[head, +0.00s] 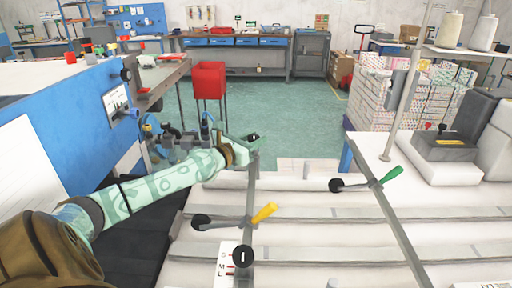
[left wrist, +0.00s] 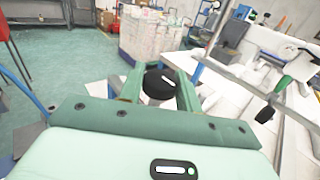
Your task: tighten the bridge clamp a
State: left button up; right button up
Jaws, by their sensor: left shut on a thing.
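My left gripper (head: 244,148) reaches in from the left to the far end of the left metal bridge bar (head: 251,185). In the left wrist view its two green fingers (left wrist: 160,88) stand on either side of a round black knob (left wrist: 160,82) with a white mark and are shut on it. The knob also shows in the head view (head: 254,136), partly hidden by the gripper. A similar black knob (head: 242,257) sits at the near end of the same bar. I cannot read which clamp is labelled a. My right gripper is out of view.
A yellow-handled lever (head: 264,214) crosses the left bar; a green-handled lever (head: 389,175) crosses the right bar (head: 395,220). White slatted table (head: 320,200) lies beneath. A blue cabinet (head: 75,130) and small tools (head: 180,140) are at left.

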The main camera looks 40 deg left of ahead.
pick_arm(q)
jog(key=shift+h, duration=0.3)
jog(key=o, duration=0.9)
jog(key=shift+s, duration=0.15)
jog(key=shift+s, duration=0.3)
jog(key=s, duration=0.5)
jog(key=s+p, duration=0.1)
jog(key=s, duration=0.4)
jog(key=s+a+p, duration=0.1)
jog(key=s, duration=0.4)
jog(key=shift+s, duration=0.25)
jog(key=shift+r, duration=0.15)
